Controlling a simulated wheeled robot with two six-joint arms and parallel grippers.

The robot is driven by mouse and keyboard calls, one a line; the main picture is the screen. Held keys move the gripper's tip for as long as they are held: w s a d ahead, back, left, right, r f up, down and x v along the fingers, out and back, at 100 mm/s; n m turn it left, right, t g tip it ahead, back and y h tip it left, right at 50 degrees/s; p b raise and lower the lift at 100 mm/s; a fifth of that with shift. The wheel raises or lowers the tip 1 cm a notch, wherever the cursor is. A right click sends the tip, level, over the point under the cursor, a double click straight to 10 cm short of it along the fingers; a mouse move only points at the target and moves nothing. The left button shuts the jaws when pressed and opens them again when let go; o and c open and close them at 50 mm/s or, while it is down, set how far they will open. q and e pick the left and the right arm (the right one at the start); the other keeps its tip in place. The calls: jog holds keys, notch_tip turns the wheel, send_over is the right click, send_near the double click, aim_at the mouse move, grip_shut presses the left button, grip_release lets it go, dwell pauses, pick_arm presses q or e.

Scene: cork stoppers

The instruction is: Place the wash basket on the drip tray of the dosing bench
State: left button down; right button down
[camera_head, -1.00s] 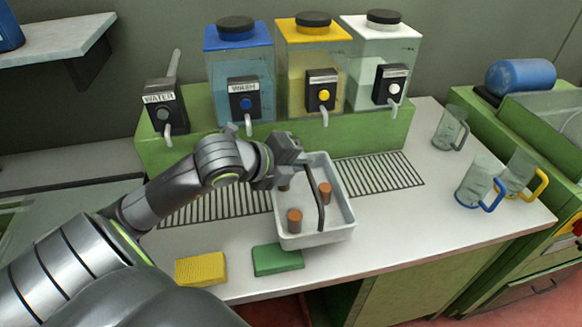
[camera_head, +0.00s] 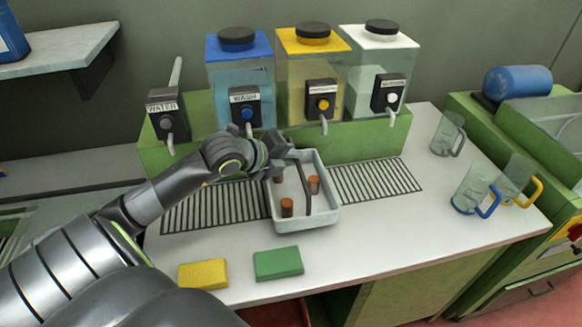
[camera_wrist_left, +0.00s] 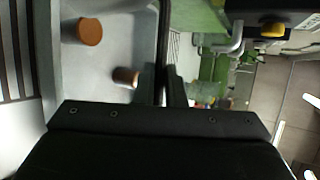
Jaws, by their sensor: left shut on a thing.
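The wash basket (camera_head: 274,212) is a pale open box with a dark handle and a few brown corks (camera_head: 287,207) inside. My left gripper (camera_head: 292,160) is shut on the handle at its far side. The handle also shows between the fingers in the left wrist view (camera_wrist_left: 170,88), with corks (camera_wrist_left: 89,32) beyond. The drip tray (camera_head: 375,181) is a dark slotted grate along the bench in front of the dispensers. The basket covers its middle and reaches past its front edge; I cannot tell if they touch. My right gripper is out of view.
Water, blue wash, yellow and white dispensers (camera_head: 240,85) stand behind the grate with spouts reaching forward. A yellow sponge (camera_head: 203,273) and a green sponge (camera_head: 278,263) lie near the front edge. Several jugs (camera_head: 448,133) stand at the right.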

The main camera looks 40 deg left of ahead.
aim_at(291, 190)
pick_arm(q)
notch_tip(291, 190, down, 3)
jog(key=shift+f, duration=0.15)
jog(key=shift+w+a+f+p, duration=0.1)
jog(key=shift+f+p, duration=0.1)
jog(key=shift+p, duration=0.1)
jog(key=shift+f, duration=0.1)
jog(key=c, duration=2)
grip_release()
jog(key=shift+f, duration=0.2)
jog(key=o, duration=0.5)
